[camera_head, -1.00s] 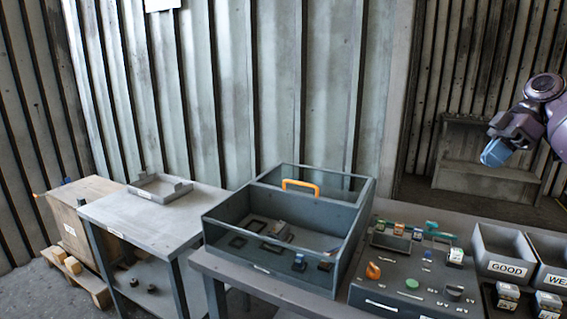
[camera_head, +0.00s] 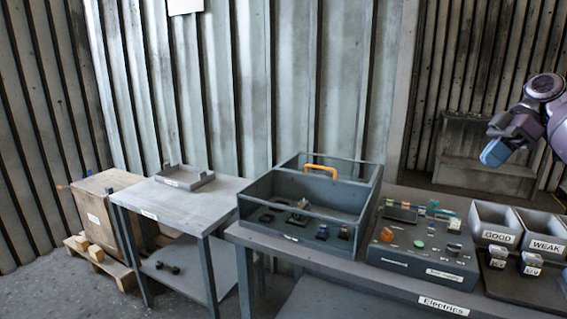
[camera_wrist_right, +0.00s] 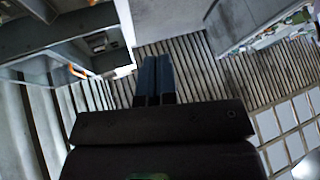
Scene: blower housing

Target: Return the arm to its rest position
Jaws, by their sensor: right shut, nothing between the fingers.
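My right gripper (camera_head: 495,152) is in the upper right of the head view, raised in the air above and behind the workbench. Its blue fingers are together with nothing between them. In the right wrist view the two fingers (camera_wrist_right: 154,75) stand side by side, shut and empty, clear of any object. My left gripper is in neither view.
A bench holds a grey box with an orange handle (camera_head: 321,168), a control panel (camera_head: 425,250) and bins marked GOOD (camera_head: 497,237) and WEAK (camera_head: 546,245). Left stand a side table (camera_head: 215,191) with a tray and a wooden crate (camera_head: 93,212) on a pallet.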

